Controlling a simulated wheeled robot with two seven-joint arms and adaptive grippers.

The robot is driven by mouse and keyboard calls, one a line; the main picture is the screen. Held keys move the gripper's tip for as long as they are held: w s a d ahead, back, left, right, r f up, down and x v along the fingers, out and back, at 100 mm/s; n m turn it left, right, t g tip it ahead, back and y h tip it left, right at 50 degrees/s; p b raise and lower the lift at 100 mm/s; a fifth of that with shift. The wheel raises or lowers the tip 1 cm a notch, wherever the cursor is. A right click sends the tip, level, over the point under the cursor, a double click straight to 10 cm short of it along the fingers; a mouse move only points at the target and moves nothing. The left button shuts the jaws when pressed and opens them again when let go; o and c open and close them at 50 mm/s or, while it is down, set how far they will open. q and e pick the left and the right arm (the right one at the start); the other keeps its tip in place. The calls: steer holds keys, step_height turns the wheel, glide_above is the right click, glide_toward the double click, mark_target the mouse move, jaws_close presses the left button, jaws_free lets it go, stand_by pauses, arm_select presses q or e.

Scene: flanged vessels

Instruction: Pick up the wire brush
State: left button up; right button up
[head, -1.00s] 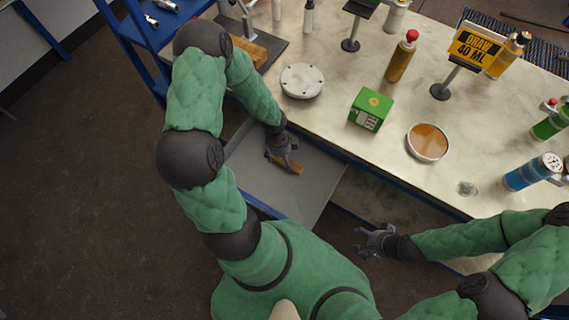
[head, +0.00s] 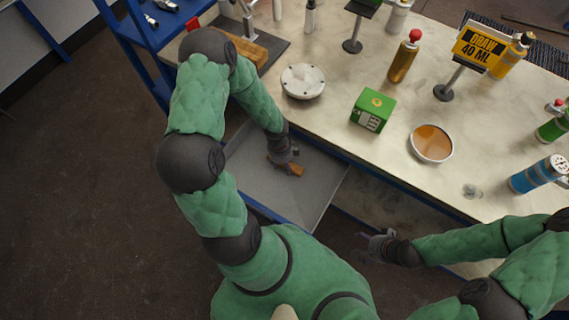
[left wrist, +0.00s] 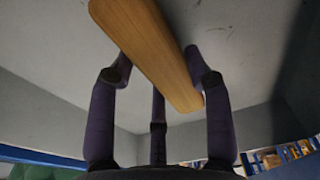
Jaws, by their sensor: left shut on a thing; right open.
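The wire brush shows as a wooden handle (head: 291,169) over the grey drawer (head: 257,185). My left gripper (head: 283,160) is shut on this handle inside the drawer. In the left wrist view the long tan wooden handle (left wrist: 150,50) runs between the fingers of my left gripper (left wrist: 158,85). The bristles cannot be made out. Whether the brush touches the drawer floor is not clear. My right gripper (head: 368,245) is open and empty, in front of the bench's lower edge and right of the drawer.
The worktop (head: 330,95) above the drawer holds a white flange (head: 302,81), a green box (head: 372,109), an amber dish (head: 432,143) and several bottles. A blue shelf rack (head: 140,45) stands at the left. The drawer walls surround my left gripper.

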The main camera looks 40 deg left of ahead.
mark_target(284, 165)
arm_select(q)
steer(key=shift+r, duration=0.15)
step_height(284, 165, up, 4)
steer(key=shift+s+f+p, duration=0.1)
steer(key=shift+f+p, duration=0.1)
steer(key=shift+p, duration=0.9)
steer(key=s+a+r+p, duration=0.1)
steer(key=s+r+p, duration=0.1)
steer(key=s+r, duration=0.2)
steer(key=shift+r+p, duration=0.4)
steer(key=shift+r, duration=0.05)
steer(key=s+a+r+p, duration=0.1)
steer(key=s, duration=0.2)
steer(key=s+r, duration=0.1)
steer(key=s, duration=0.2)
steer(key=s+a+r+p, duration=0.1)
steer(key=s+r, duration=0.1)
steer(key=s, duration=0.1)
steer(key=shift+s+a+r+p, duration=0.1)
steer(key=shift+s+a+p, duration=0.1)
steer(key=shift+a+p, duration=0.15)
